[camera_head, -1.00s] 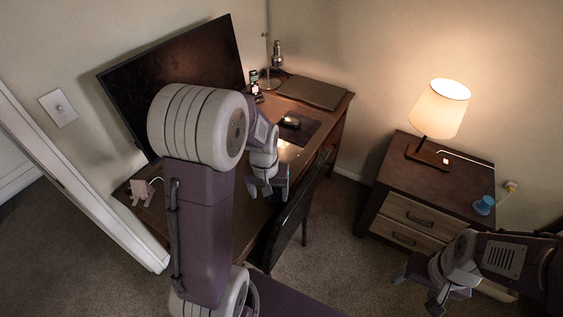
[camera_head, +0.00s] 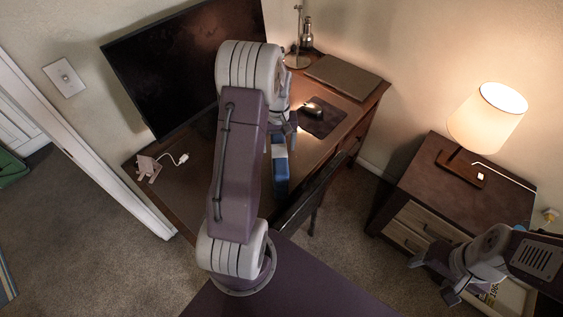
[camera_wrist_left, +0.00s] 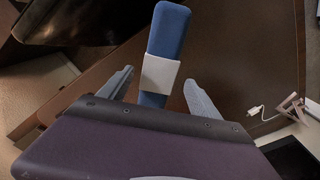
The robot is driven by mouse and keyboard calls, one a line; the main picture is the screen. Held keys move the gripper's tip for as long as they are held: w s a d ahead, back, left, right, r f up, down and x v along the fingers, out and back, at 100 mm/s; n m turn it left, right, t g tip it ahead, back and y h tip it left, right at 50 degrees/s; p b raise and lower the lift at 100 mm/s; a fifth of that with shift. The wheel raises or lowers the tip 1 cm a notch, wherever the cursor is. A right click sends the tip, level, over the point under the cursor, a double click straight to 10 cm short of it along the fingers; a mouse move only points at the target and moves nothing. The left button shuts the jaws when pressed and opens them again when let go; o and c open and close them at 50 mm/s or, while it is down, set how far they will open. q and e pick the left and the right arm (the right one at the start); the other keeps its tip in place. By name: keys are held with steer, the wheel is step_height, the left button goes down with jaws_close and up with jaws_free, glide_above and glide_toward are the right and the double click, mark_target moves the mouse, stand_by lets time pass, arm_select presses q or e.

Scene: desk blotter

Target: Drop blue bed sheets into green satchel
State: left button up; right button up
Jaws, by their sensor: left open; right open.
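The blue bed sheets (camera_head: 281,172) are a narrow blue bundle with a white band, at the desk's near side in the head view. In the left wrist view the bundle (camera_wrist_left: 169,32) extends between the fingers of my left gripper (camera_wrist_left: 160,92), which is open with a finger on either side. In the head view my left gripper (camera_head: 284,125) is partly hidden by its own arm, just above the bundle. My right gripper (camera_head: 436,277) is open and empty by the nightstand. A green object (camera_head: 10,168), possibly the green satchel, is cut off at the left edge on the floor.
The desk (camera_head: 185,190) holds a monitor (camera_head: 165,75), a closed laptop (camera_head: 342,76), a mouse (camera_head: 313,109) and a small stand with a white cable (camera_head: 148,166). A dark chair (camera_head: 310,195) stands at its near edge. A lit lamp (camera_head: 487,115) stands on the nightstand (camera_head: 420,180).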

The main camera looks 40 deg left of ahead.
mark_target(279, 149)
arm_select(q)
step_height(279, 149, down, 3)
steer(key=shift+w+r, duration=0.1)
steer(key=shift+r, duration=0.1)
steer(key=shift+w+f, duration=0.15)
steer(key=shift+f, duration=0.05)
steer(key=f, duration=0.3)
steer(key=f+p, duration=0.1)
steer(key=shift+s+d+f, duration=0.15)
steer(key=shift+s+f, duration=0.05)
steer(key=shift+s, duration=0.1)
steer(key=shift+w+f, duration=0.15)
steer(key=shift+f, duration=0.25)
steer(key=shift+r, duration=0.1)
jaws_close()
